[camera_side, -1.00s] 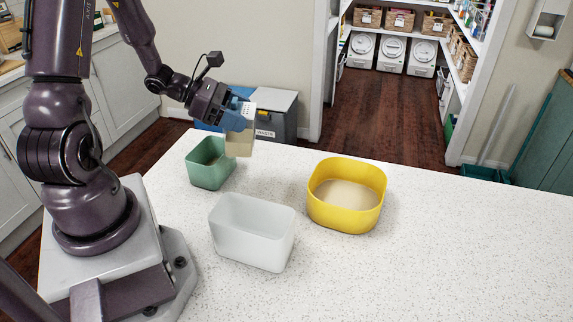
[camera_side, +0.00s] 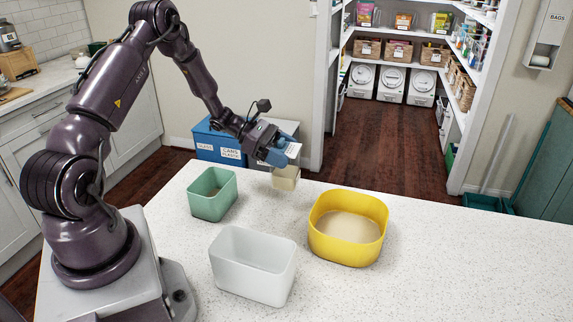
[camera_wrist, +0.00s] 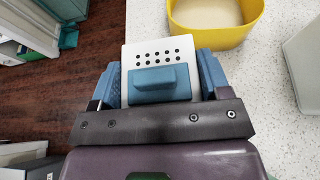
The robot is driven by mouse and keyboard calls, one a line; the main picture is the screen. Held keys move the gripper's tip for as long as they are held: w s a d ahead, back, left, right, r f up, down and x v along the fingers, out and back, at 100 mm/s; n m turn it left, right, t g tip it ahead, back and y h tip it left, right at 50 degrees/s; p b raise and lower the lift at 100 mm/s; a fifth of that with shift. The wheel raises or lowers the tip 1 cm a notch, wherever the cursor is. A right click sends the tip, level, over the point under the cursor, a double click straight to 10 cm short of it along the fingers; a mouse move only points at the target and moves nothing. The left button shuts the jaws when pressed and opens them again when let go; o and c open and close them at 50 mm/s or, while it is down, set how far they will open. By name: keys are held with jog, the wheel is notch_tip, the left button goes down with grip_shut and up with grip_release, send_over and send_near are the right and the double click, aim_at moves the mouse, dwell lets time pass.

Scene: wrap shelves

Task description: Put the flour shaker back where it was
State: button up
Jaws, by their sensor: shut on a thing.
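The flour shaker has a white top with dark holes and a pale beige body (camera_side: 286,178). My gripper (camera_side: 283,153) is shut on it, with blue fingers on either side of its upper part. In the side view the shaker hangs near the counter's far edge, roughly upright; I cannot tell its exact height. In the wrist view the shaker's holed white top (camera_wrist: 150,50) shows between the blue fingers of my gripper (camera_wrist: 160,85). The fingers hide part of the shaker.
A yellow tub (camera_side: 330,245) with pale flour stands on the speckled white counter (camera_side: 440,265). A green bin (camera_side: 212,205) and a white bin (camera_side: 245,285) stand to its left. Blue and grey waste bins (camera_side: 218,148) are behind the counter. The counter's right side is clear.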

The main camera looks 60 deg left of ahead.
jog(key=shift+w+a+f, duration=0.2)
jog(key=shift+w+f, duration=0.25)
jog(key=shift+f, duration=1.7)
jog(key=shift+f, duration=0.1)
jog(key=o, duration=1.1)
